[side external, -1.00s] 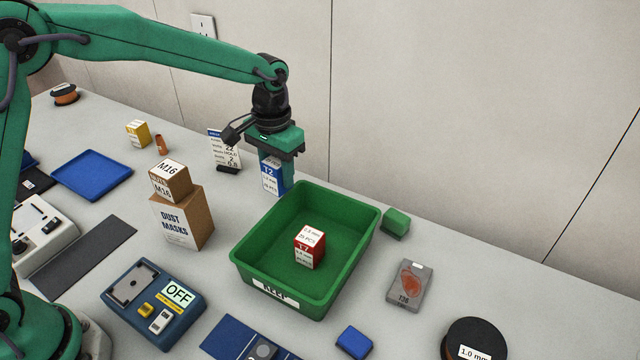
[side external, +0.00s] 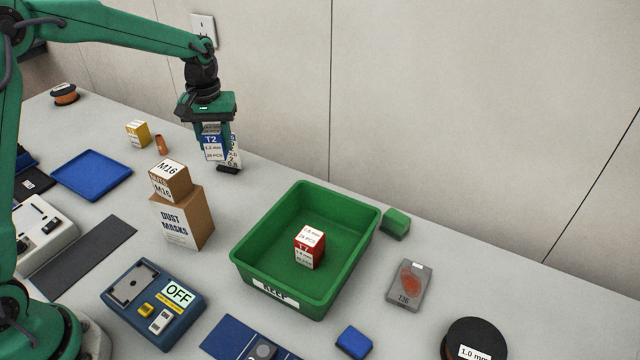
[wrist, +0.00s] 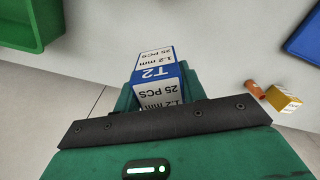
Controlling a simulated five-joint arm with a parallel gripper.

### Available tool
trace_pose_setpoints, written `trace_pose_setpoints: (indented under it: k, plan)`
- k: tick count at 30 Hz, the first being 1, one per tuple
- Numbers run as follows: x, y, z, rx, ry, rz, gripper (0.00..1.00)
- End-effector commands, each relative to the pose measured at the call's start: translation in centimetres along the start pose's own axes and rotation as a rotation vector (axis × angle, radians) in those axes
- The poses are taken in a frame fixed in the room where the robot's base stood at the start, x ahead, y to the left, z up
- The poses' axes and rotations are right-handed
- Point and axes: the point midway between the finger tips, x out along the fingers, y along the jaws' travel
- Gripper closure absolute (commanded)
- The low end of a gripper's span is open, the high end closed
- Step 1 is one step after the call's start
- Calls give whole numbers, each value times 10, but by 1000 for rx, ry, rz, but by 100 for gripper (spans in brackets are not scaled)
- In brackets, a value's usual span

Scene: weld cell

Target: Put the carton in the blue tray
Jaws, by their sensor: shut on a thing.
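My gripper (side external: 212,146) is shut on a small blue and white carton (side external: 214,147) marked T2 and holds it above the table, in front of a white label card. The same carton (wrist: 158,78) shows between the jaws in the wrist view, its T2 face toward the camera. The blue tray (side external: 92,175) lies flat and empty on the table at the left in the side view. Its edge (wrist: 306,38) shows at the top right in the wrist view. My gripper is apart from the tray, to its right and higher.
A dust masks box (side external: 182,218) with an M16 box (side external: 170,180) on top stands nearer. A green bin (side external: 335,275) holds a red carton (side external: 309,247).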

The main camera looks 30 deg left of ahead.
Motion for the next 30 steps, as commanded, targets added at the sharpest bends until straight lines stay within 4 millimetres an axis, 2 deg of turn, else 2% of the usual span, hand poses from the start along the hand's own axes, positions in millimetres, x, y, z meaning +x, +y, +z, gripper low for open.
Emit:
trace_pose_setpoints:
  k: [1, 9, 15, 21, 25, 30]
  plan:
    - [-1, -17, -8, -62, 1, 0, 84]
    - [-3, -101, -35, -375, 1, 1, 84]
    - [-4, -165, -45, -608, 1, 1, 84]
    - [-5, -226, -46, -827, 1, 1, 84]
    - [-6, -256, -44, -935, 1, 1, 84]
    - [-6, -278, -42, -1017, 1, 1, 84]
